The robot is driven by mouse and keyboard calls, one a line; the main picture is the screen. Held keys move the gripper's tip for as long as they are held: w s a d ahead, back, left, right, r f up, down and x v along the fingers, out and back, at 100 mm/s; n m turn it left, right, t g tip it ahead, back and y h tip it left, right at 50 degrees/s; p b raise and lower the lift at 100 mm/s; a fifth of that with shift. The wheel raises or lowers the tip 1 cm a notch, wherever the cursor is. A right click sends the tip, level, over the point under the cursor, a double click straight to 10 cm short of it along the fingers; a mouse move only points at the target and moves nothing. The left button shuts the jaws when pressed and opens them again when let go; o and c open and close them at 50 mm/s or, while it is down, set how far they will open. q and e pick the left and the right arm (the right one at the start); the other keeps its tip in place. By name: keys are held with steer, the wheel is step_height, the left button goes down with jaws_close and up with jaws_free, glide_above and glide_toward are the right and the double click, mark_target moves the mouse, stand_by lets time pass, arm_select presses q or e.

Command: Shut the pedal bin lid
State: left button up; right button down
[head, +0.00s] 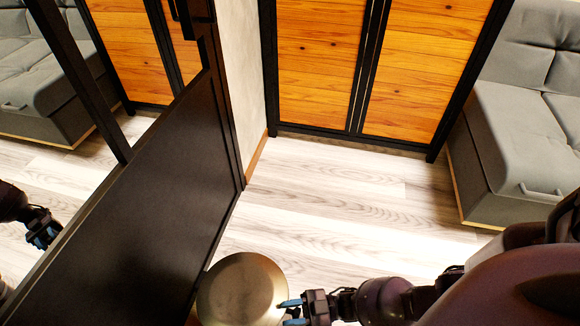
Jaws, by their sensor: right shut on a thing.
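The pedal bin's round brass-coloured lid (240,289) is at the bottom centre of the head view, beside the dark panel. Its broad face shows as a nearly full disc; the bin body below is mostly hidden, so I cannot tell how far the lid is open. My right gripper (291,312) comes in from the right, with its blue fingertips at the lid's right edge. It is shut on the lid, though the contact itself is hard to see. My left gripper is not in view.
A tall dark panel with a mirror (75,190) stands close on the left; an arm and gripper show reflected in it. Wooden cabinet doors (318,65) are at the back. A grey sofa (515,140) is at the right. The pale wood floor (345,205) between is clear.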

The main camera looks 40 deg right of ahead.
steer(key=c, duration=0.8)
jaws_free()
steer(key=shift+w+a+r, duration=0.1)
steer(key=shift+w, duration=0.05)
steer(key=v, duration=1.1)
